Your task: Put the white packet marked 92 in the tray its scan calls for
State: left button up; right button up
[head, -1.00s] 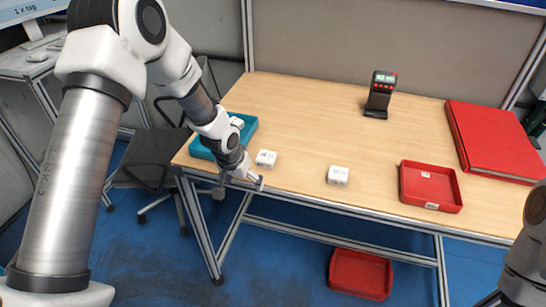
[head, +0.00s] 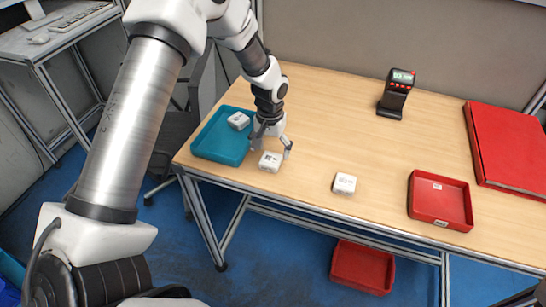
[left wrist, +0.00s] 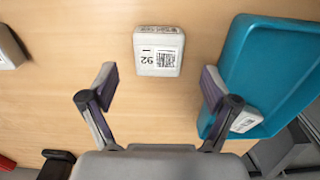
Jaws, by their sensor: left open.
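The white packet marked 92 (head: 270,161) lies flat on the table near its front edge. In the left wrist view this packet (left wrist: 158,50) shows its label and code face up, ahead of the fingers. My left gripper (head: 272,148) is open above and just behind the packet, with nothing between its fingers; the open fingers also show in the left wrist view (left wrist: 160,88). The teal tray (head: 207,151) is left of the packet and holds another white packet (head: 238,121). A red tray (head: 424,212) stands at the table's right. My right gripper is out of view.
A black scanner (head: 392,104) with a lit display stands towards the back. Another white packet (head: 344,183) lies between packet 92 and the red tray. A large red box-like object (head: 508,145) lies at far right. The middle of the table is clear.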

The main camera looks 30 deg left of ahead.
aim_at(271, 157)
pick_arm(q)
jog(key=f, duration=0.4)
jog(key=shift+w+p, duration=0.35)
jog(key=shift+w, duration=0.05)
jog(key=shift+s+r, duration=0.2)
jog(key=c, duration=0.6)
jog(key=shift+d, duration=0.1)
jog(key=c, duration=0.9)
